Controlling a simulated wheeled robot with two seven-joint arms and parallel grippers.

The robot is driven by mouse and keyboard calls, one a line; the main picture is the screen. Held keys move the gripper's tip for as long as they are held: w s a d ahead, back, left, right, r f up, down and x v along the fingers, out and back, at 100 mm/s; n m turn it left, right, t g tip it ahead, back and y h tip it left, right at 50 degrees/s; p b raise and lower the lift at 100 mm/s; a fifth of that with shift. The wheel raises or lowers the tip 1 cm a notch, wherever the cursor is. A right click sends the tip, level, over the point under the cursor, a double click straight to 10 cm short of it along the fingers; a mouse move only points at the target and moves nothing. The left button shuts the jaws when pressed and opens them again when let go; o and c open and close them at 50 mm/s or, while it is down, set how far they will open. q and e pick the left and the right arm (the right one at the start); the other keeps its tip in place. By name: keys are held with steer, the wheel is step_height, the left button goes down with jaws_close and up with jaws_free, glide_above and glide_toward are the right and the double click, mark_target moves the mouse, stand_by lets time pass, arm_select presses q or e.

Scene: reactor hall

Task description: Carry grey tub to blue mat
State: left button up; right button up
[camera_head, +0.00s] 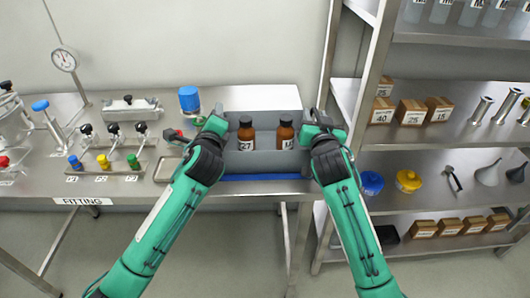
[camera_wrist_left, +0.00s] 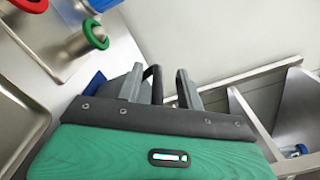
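The grey tub (camera_head: 265,160) stands at the right end of the steel bench in the head view, with two brown bottles inside. A blue strip of the mat (camera_head: 262,177) shows along its front edge; I cannot tell whether the tub rests on it. My left gripper (camera_head: 214,124) is at the tub's left end and my right gripper (camera_head: 318,122) at its right end. In the left wrist view, the left fingers (camera_wrist_left: 160,88) stand apart with a dark handle-like bar (camera_wrist_left: 154,82) between them. The right fingertips are too small to read.
A blue-capped fitting (camera_head: 189,99) stands close behind the left gripper. Several coloured valves (camera_head: 103,160) and a shallow tray (camera_head: 167,169) lie to the left. A shelf rack (camera_head: 345,90) with boxes and funnels stands close on the right.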

steer(key=shift+d, duration=0.15)
arm_select(q)
steer(key=shift+s+a+f, duration=0.1)
steer(key=shift+s, duration=0.05)
arm_select(e)
steer(key=shift+w, duration=0.1)
arm_select(q)
steer(key=s, duration=1.1)
steer(key=shift+s+d, duration=0.3)
arm_select(e)
steer(key=s, duration=1.2)
steer(key=shift+d, duration=0.3)
arm_select(q)
steer(key=shift+o, duration=0.4)
steer(key=o, duration=0.9)
